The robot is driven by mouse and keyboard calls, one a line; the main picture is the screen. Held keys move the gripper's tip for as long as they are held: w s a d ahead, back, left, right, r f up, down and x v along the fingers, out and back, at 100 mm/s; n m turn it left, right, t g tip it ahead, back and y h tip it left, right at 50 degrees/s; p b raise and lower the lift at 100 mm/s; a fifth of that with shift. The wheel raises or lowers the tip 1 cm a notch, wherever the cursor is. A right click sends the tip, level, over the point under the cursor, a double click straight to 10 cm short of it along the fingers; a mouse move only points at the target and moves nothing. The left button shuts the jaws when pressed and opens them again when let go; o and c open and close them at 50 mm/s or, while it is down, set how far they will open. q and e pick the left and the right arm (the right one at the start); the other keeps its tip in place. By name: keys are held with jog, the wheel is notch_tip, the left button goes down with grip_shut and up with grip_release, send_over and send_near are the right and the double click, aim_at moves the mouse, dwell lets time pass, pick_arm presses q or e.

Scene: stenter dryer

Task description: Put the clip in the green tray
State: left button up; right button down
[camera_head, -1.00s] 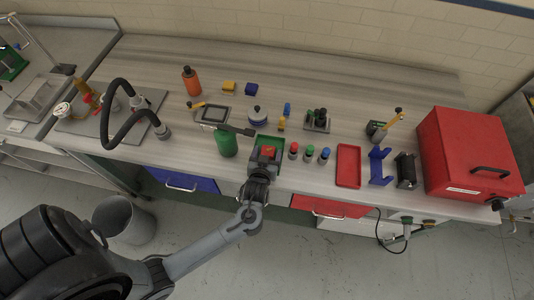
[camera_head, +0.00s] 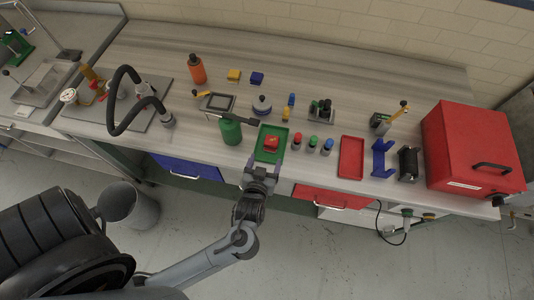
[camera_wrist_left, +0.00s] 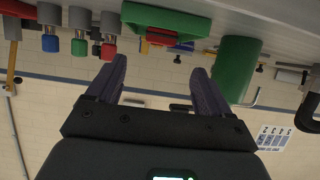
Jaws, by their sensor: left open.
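The green tray (camera_head: 271,155) lies near the front edge of the bench, and it also shows upside down at the top of the left wrist view (camera_wrist_left: 165,20). A red blocky piece, which looks like the clip (camera_head: 271,143), rests inside the tray; its red edge shows in the left wrist view (camera_wrist_left: 160,38). My left gripper (camera_head: 264,167) is open and empty at the tray's front side, apart from the clip. Its two spread fingers (camera_wrist_left: 158,66) have nothing between them. My right gripper is not in view.
A green bottle (camera_head: 231,131) stands close left of the tray. Several small capped cylinders (camera_head: 312,144) stand to its right, then a red tray (camera_head: 351,157) and a blue holder (camera_head: 381,158). A large red box (camera_head: 472,150) fills the bench's right end. The back of the bench is mostly clear.

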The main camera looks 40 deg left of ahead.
pick_arm(q)
jog(key=s+d+r+m+g+h, duration=0.1)
jog(key=s+d+m+g+h, duration=0.1)
jog(key=s, duration=0.4)
jog(key=s+d+r+m+g+h, duration=0.2)
jog(key=s+m+g+h, duration=0.3)
jog(key=s+m+g, duration=0.1)
jog(key=shift+s, duration=0.75)
jog(key=shift+r, duration=0.15)
